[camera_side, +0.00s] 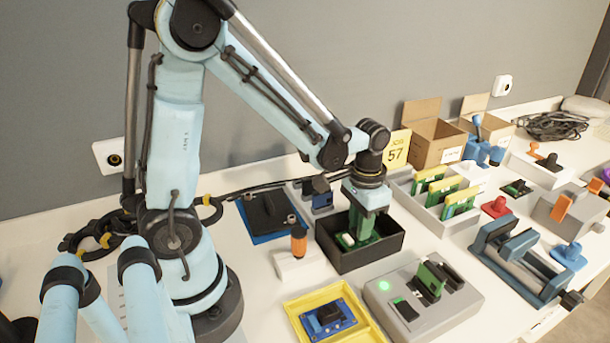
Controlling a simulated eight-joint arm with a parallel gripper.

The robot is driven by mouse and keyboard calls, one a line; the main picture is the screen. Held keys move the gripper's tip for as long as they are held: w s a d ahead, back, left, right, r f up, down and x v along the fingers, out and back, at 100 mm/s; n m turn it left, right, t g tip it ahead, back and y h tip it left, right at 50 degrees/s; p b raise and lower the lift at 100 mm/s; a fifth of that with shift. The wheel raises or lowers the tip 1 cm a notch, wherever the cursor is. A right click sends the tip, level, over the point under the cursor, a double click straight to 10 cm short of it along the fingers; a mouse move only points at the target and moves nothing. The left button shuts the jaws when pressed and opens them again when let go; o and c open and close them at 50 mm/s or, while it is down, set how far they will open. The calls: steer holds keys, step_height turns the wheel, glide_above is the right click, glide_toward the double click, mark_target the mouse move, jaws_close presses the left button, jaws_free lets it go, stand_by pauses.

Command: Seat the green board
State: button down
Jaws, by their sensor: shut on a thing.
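My gripper (366,232) points down inside a black open box (370,262) near the middle of the table. Its jaws are shut on a green board (361,222), which shows between and beside the fingers; its lower edge is hard to make out. Another green piece (345,240) lies in the box, left of the fingers. A grey fixture (455,310) stands in front and to the right of the box. An upright green board (430,281) stands in it, beside dark upright parts. A green light (384,286) glows on the fixture's top.
A yellow tray (293,310) with a blue part (328,317) lies at the front. An orange-topped peg (299,241) stands left of the box. A light rack (427,217) with several green-and-yellow boards is behind right. A blue-grey vise (520,262) stands at the right.

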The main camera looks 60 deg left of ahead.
steer(key=c, duration=0.9)
jaws_free()
steer(key=shift+f, duration=0.1)
steer(key=shift+c, duration=0.2)
step_height(320, 180, up, 12)
steer(key=shift+s, duration=0.1)
steer(key=shift+s+d+f+t, duration=0.2)
steer(key=shift+s+d+t, duration=0.15)
steer(key=shift+s+t, duration=0.65)
steer(key=shift+s+d+f+t, duration=0.25)
steer(key=shift+s+t, duration=0.2)
steer(key=shift+t, duration=0.95)
steer(key=shift+s+d+f+t, duration=0.15)
steer(key=shift+s+d+t, duration=0.25)
steer(key=shift+s+t, duration=0.6)
